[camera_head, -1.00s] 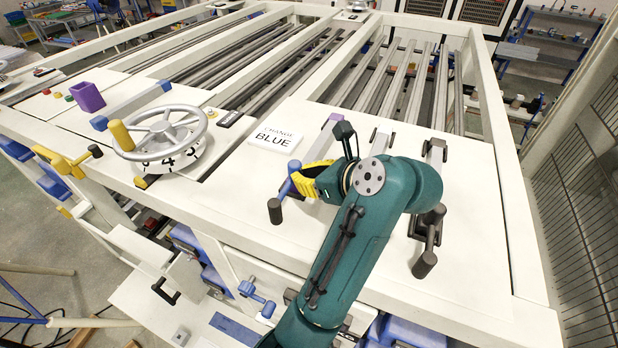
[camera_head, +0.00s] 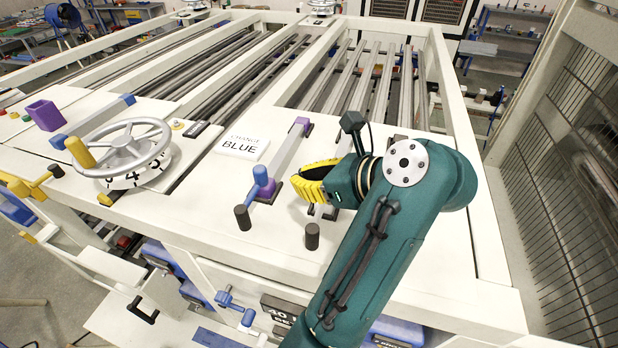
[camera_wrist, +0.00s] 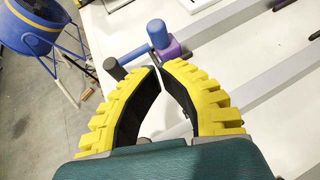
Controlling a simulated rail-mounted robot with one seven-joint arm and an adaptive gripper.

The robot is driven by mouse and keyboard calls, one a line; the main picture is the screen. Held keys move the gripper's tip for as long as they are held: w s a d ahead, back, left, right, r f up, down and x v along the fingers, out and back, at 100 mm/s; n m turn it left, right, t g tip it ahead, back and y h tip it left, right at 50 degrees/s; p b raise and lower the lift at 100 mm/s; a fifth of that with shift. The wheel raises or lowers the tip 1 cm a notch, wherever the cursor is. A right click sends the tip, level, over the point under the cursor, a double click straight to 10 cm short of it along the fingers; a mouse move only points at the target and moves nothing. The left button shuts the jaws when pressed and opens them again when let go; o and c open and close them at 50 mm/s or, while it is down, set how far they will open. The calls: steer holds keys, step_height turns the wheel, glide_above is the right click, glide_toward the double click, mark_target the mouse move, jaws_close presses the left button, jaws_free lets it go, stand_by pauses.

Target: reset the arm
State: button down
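My gripper (camera_head: 300,190), with yellow ribbed fingers, is over the white machine top, to the right of a lever with a blue handle (camera_head: 261,178). In the wrist view, the tips of my gripper (camera_wrist: 158,67) come together with only a sliver between them. Nothing shows between the fingers. The blue handle (camera_wrist: 157,34) and its purple block (camera_wrist: 172,46) are beyond the fingertips, apparently apart from them. A dark grey knob (camera_wrist: 115,69) is just past the left finger. My wrist hides part of the levers on the right.
The white machine top holds a handwheel (camera_head: 122,148), a purple box (camera_head: 45,115) and a sign reading CHANGE BLUE (camera_head: 241,146). A dark upright knob (camera_head: 312,236) stands below my gripper. A mesh fence (camera_head: 580,150) is on the right. Long rollers lie behind.

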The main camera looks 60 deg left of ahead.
steer(key=shift+d+r, duration=0.1)
steer(key=w+d+r+n+t, duration=0.2)
steer(key=w+d+n+t, duration=0.3)
steer(key=w+d+t, duration=1.1)
steer(key=s+d+r+n+t+h, duration=0.2)
steer(key=s+d+r+t+h, duration=0.1)
steer(key=d, duration=0.5)
steer(key=s+d+r+n+t+h, duration=0.2)
steer(key=s+d+r+t+h, duration=0.1)
steer(key=d, duration=0.6)
steer(key=s+d+r+n+t+h, duration=0.2)
steer(key=s+d+r+t+h, duration=0.1)
steer(key=d+r+t+h, duration=0.2)
steer(key=d+r, duration=0.2)
steer(key=d, duration=0.2)
steer(key=shift+d+n+t, duration=0.2)
steer(key=shift+n+t, duration=0.2)
